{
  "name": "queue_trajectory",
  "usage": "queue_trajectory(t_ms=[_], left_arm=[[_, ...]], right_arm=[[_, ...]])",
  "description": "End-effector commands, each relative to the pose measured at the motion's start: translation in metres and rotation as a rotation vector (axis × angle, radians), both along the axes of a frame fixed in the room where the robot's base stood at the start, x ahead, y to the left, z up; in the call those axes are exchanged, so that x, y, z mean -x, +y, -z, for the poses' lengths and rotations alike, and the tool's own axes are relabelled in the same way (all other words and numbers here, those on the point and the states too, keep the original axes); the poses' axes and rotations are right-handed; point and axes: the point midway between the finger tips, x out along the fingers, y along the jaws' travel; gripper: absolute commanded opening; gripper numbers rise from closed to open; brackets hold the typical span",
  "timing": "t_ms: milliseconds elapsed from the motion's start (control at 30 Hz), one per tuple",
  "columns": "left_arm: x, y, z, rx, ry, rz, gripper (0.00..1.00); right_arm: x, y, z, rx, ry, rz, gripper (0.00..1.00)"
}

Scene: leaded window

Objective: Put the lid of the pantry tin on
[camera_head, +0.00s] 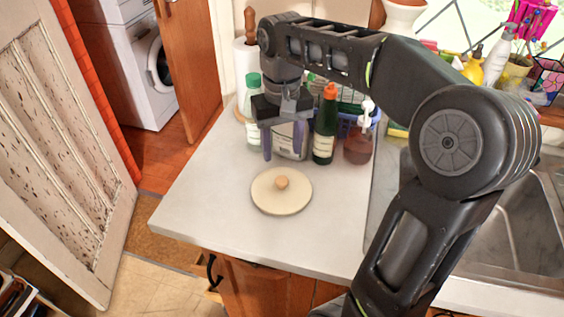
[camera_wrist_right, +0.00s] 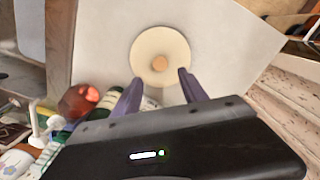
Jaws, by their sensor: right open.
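The lid, a round cream disc (camera_head: 262,198) with a small wooden knob (camera_head: 281,183), lies flat on the pale counter near its front edge. It also shows in the right wrist view (camera_wrist_right: 145,45), just beyond the fingertips. My right gripper (camera_head: 284,155) hangs over the counter behind the lid, fingers down, open and empty. In the wrist view its two fingers (camera_wrist_right: 158,78) stand apart, with the knob seen between their tips. A pale container (camera_head: 291,147) behind the fingers is partly hidden; I cannot tell whether it is the pantry tin. My left gripper is out of view.
A green-capped bottle (camera_head: 252,112), a dark green bottle with an orange cap (camera_head: 325,125) and a reddish pump bottle (camera_head: 358,146) stand close behind and beside the gripper. A steel sink (camera_head: 520,235) is on the right. The counter around the lid is clear.

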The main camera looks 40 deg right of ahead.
Motion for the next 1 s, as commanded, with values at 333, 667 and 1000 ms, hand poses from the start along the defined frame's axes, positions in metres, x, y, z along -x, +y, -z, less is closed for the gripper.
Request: queue_trajectory(t_ms=[333, 667, 1000], left_arm=[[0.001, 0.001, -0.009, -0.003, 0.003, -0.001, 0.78], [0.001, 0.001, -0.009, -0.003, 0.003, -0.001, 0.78], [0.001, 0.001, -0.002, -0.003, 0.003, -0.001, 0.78]], right_arm=[[0.000, 0.000, -0.023, 0.000, 0.001, -0.001, 0.50], [0.000, 0.000, -0.023, 0.000, 0.001, -0.001, 0.50], [0.003, -0.006, -0.013, 0.000, 0.010, 0.017, 0.55]])
